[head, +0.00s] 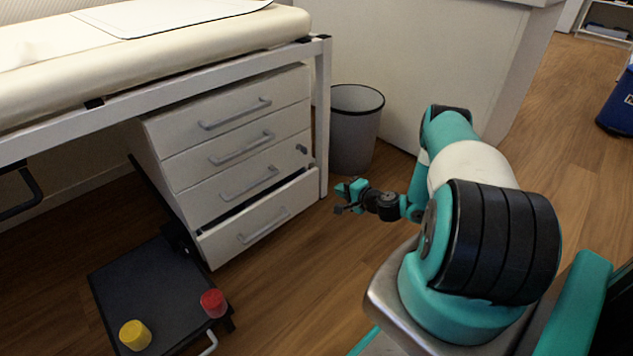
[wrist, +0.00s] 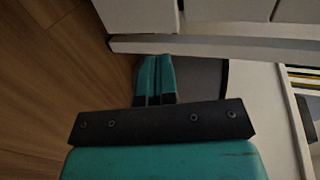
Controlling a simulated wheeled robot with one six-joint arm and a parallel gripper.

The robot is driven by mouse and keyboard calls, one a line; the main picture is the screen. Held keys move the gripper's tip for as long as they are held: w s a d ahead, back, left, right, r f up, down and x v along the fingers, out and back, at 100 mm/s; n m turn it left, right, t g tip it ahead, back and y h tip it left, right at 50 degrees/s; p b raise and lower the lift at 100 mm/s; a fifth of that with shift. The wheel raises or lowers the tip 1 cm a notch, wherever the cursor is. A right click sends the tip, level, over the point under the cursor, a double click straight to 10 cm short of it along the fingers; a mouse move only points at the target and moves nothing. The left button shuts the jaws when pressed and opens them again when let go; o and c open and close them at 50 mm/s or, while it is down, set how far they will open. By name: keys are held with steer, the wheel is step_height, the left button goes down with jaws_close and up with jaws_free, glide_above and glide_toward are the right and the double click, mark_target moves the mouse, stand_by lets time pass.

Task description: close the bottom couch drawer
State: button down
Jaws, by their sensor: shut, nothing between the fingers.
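The white drawer unit stands under the couch in the head view. Its bottom drawer (head: 262,222) is pulled out a little, with a dark gap showing above its front. The drawers above it (head: 235,150) look shut. My gripper (head: 342,196) is to the right of the bottom drawer, apart from it and past the couch leg (head: 322,120). In the wrist view my gripper's teal fingers (wrist: 155,78) are together and hold nothing. A pale bar (wrist: 210,47) crosses just beyond the fingertips; I cannot tell for sure whether they touch it.
A grey waste bin (head: 354,135) stands behind my gripper, against a white cabinet (head: 430,60). A dark low platform (head: 150,290) with a yellow cup (head: 135,335) and a red cup (head: 213,303) is at the lower left. Wooden floor (head: 300,270) in front of the drawer is clear.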

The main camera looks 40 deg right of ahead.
mark_target(311, 176)
steer(key=b+x, duration=0.5)
steer(key=x, duration=0.5)
steer(key=shift+w+r+b, duration=0.1)
steer(key=shift+b, duration=0.25)
steer(key=shift+w+r, duration=0.2)
steer(key=shift+w, duration=0.6)
